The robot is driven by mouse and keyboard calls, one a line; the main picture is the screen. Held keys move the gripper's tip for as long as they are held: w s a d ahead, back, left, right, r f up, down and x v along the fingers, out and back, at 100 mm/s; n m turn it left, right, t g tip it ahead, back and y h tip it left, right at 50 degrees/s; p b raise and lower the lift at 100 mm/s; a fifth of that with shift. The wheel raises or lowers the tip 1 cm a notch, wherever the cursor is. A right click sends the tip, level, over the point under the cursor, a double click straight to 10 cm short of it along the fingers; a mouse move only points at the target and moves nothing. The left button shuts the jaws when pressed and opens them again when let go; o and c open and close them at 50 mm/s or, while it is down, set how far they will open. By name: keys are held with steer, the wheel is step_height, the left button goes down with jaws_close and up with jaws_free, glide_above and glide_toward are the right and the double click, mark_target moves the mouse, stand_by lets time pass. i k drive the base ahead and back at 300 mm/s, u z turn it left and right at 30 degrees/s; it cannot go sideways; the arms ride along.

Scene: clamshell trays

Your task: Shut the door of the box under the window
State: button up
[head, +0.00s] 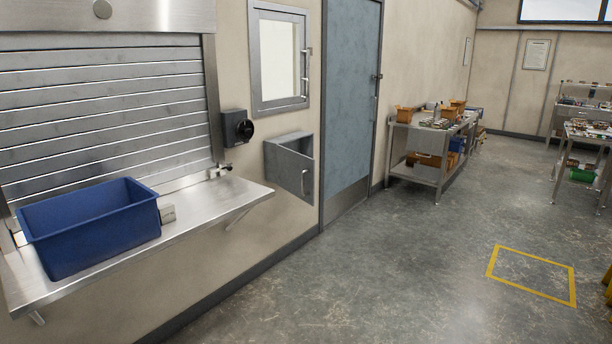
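A grey metal box (274,158) is fixed to the wall below a small framed window (278,58). The inside of the box is mostly hidden by the door. My gripper is not in this view.
A steel shelf (236,198) under a roller shutter juts out at left, holding a blue bin (92,246). A blue-grey room door (350,100) stands right of the box. The floor (340,270) before the box is clear.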

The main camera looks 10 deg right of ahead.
mark_target(296, 171)
steer(key=u, duration=0.15)
steer(key=i, duration=0.95)
steer(key=u, duration=1.15)
steer(key=k, duration=0.15)
steer(key=z, duration=2.9)
steer(key=i, duration=0.25)
steer(key=z, duration=0.05)
